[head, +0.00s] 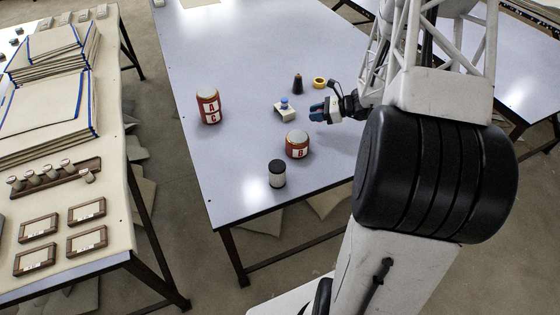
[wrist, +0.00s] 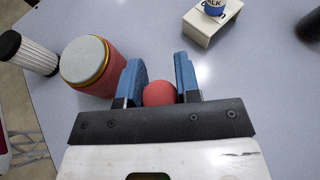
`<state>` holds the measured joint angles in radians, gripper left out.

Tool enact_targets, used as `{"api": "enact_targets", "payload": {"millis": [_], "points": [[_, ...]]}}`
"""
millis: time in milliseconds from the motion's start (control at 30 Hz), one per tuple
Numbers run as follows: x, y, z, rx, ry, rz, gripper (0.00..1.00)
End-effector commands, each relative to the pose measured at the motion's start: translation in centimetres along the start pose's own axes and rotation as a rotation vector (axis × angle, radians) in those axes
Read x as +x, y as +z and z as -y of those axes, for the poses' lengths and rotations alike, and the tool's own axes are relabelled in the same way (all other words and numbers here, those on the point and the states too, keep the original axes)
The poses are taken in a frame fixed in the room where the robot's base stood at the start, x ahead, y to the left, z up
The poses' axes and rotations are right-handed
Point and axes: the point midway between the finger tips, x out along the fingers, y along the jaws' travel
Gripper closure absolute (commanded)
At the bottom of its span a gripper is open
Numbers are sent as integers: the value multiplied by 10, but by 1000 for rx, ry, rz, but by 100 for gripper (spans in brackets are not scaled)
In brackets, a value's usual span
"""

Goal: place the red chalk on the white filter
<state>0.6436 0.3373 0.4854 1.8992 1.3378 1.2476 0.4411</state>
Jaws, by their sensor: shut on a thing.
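My gripper (head: 320,112) has blue fingers and is held over the table at the right, beyond the red can marked B. In the wrist view, the gripper (wrist: 159,74) is shut on the red chalk (wrist: 160,93), whose rounded red end shows between the fingers. I cannot make out the chalk in the head view. The white filter (head: 277,180) is a pleated white cylinder with a black cap, standing upright near the table's front edge. It shows at the upper left of the wrist view (wrist: 36,56), apart from the gripper.
The red can marked B (head: 297,146) stands between my gripper and the filter; it shows close to the left finger in the wrist view (wrist: 96,66). A small stand with a blue-topped item (head: 285,110), a dark bottle (head: 298,84), a yellow ring (head: 319,82) and another red can (head: 208,106) stand farther off.

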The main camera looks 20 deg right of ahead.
Motion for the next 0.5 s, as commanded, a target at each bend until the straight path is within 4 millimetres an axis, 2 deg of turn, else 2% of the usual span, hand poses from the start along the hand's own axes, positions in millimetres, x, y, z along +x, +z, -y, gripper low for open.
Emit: {"api": "enact_targets", "payload": {"millis": [500], "points": [[-1,41,-86,16,-48,6,93]]}}
